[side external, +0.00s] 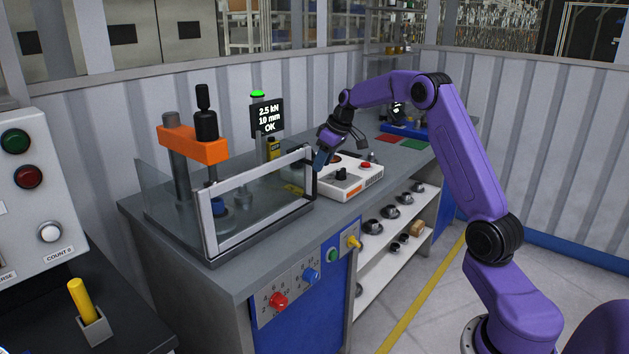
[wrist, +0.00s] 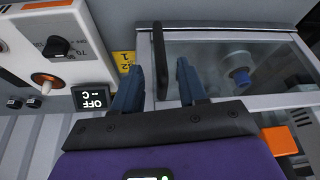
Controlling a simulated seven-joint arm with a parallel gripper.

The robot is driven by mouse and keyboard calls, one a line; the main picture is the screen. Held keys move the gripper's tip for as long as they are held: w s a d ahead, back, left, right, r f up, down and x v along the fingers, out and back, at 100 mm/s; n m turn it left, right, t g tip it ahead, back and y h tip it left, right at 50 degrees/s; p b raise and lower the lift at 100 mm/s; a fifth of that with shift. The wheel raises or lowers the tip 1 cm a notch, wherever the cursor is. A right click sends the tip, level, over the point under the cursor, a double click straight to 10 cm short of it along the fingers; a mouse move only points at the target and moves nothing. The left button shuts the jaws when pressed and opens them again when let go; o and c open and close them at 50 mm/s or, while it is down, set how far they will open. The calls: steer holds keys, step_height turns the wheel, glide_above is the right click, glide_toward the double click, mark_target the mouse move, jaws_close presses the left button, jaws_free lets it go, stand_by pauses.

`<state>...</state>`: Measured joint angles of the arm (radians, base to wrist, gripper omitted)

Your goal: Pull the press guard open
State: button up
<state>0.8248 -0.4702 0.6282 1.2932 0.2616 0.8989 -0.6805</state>
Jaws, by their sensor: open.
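The press guard (side external: 254,178) is a clear panel in a silver frame, standing across the front of the press on the grey bench. Its clear pane also shows at the right of the wrist view (wrist: 205,62). A black upright handle (wrist: 158,45) is at the guard's end nearest my gripper. My gripper (side external: 322,161) is at that end. In the wrist view its two blue fingers (wrist: 160,68) are open, one on each side of the handle, with visible gaps. The press (side external: 195,145) has an orange head and a black top knob. A blue part (wrist: 240,75) sits behind the pane.
A white control box (side external: 352,184) with a dark knob and red button stands close beside my gripper. A display (side external: 267,117) reads 2.5 kN, 10 mm, OK. Red and blue knobs (side external: 279,301) project from the bench front. Open shelves (side external: 400,240) hold several metal parts.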

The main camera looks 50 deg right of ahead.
mark_target(315, 195)
steer(key=x, duration=0.7)
steer(key=shift+w+f, duration=0.15)
steer(key=shift+f, duration=0.15)
jaws_close()
